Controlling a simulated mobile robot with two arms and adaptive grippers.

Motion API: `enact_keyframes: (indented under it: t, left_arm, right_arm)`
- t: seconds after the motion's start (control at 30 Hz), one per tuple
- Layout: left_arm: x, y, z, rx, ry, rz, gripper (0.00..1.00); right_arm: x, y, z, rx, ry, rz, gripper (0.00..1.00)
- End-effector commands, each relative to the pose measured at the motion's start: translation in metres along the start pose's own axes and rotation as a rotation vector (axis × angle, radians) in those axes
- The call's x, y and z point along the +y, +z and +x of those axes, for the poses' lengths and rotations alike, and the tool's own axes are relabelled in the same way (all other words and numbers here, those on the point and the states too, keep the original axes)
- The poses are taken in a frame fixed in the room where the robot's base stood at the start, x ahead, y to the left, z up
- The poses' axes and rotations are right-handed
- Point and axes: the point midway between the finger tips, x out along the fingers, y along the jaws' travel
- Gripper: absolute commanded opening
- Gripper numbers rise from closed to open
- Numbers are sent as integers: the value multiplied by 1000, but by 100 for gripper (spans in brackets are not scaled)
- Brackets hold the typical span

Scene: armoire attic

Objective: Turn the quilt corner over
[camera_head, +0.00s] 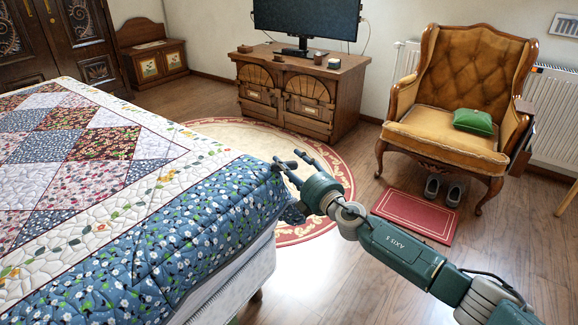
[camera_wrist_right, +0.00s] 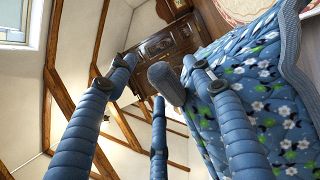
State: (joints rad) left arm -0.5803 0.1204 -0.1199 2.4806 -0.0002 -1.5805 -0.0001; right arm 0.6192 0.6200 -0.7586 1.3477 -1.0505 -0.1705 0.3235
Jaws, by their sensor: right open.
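The quilt (camera_head: 150,240) lies flat over the bed, patchwork in the middle with a blue floral border that hangs over the side. Its near right corner (camera_head: 262,180) is at the bed's edge and is not turned over. My right gripper (camera_head: 287,160) is open at this corner, its fingers pointing left and up. In the right wrist view, the blue floral border (camera_wrist_right: 262,100) lies beside and behind the right-hand finger of my right gripper (camera_wrist_right: 160,75). A rounded grey-blue piece shows between the fingers; I cannot tell whether it is quilt edging. My left gripper is not in view.
The white bed base (camera_head: 235,285) shows under the quilt. A round rug (camera_head: 325,180) lies beyond the bed. A wooden cabinet (camera_head: 300,95) with a screen stands at the back. An armchair (camera_head: 455,100) and a red mat (camera_head: 418,213) are to the right.

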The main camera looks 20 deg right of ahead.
Motion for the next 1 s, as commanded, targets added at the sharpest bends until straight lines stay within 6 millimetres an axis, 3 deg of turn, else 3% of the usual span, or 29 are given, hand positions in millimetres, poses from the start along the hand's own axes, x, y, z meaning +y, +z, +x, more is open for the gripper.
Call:
enact_keyframes:
  t: [0.37,0.63,0.93,1.0]
  left_arm:
    - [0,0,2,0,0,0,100]
    - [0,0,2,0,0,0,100]
    - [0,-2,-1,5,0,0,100]
    - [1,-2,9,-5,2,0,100]
  right_arm:
    - [0,0,7,1,-1,-1,52]
    - [0,0,7,0,-1,-1,0]
    - [4,2,11,-2,-4,-9,0]
    - [9,3,16,-3,-7,-17,0]
